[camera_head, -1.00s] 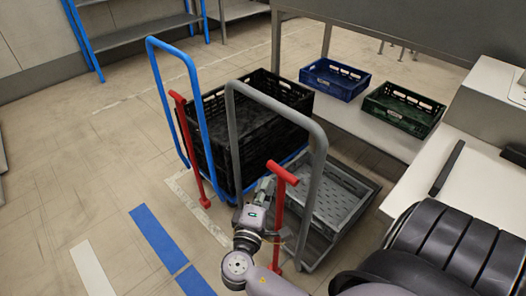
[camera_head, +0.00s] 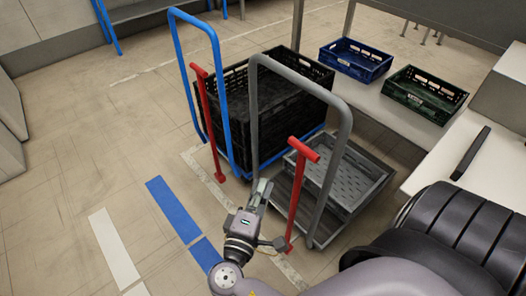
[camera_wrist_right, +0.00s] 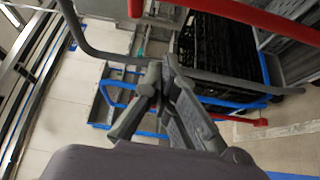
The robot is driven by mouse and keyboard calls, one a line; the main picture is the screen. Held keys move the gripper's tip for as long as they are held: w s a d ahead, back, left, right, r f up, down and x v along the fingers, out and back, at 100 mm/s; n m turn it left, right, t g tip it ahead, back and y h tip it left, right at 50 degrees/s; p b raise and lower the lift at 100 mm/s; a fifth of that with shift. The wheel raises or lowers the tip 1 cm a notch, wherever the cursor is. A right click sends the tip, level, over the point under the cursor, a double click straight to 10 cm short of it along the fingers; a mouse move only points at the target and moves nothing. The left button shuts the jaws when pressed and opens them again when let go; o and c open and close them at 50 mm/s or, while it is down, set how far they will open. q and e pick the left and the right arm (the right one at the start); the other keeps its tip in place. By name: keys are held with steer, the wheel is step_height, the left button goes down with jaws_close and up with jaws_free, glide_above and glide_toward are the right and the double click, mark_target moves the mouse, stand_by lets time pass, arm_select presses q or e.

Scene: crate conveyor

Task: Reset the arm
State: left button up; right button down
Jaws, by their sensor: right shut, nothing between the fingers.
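My right gripper (camera_head: 260,190) is shut and empty in the head view, low in front of the two carts, with its arm coming up from the bottom. It also shows in the right wrist view (camera_wrist_right: 158,72), with the carts' handles beyond it. A grey cart handle (camera_head: 344,130) and a red T-shaped lever (camera_head: 297,190) stand just right of the gripper; I cannot tell whether they touch. My left gripper is not in the head view.
A blue-handled cart (camera_head: 222,100) carries black crates (camera_head: 285,118). A grey crate (camera_head: 352,200) sits on the grey cart. A blue crate (camera_head: 352,62) and a green crate (camera_head: 420,97) stand on a bench (camera_head: 385,112). The floor at left is clear, with blue and white stripes.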

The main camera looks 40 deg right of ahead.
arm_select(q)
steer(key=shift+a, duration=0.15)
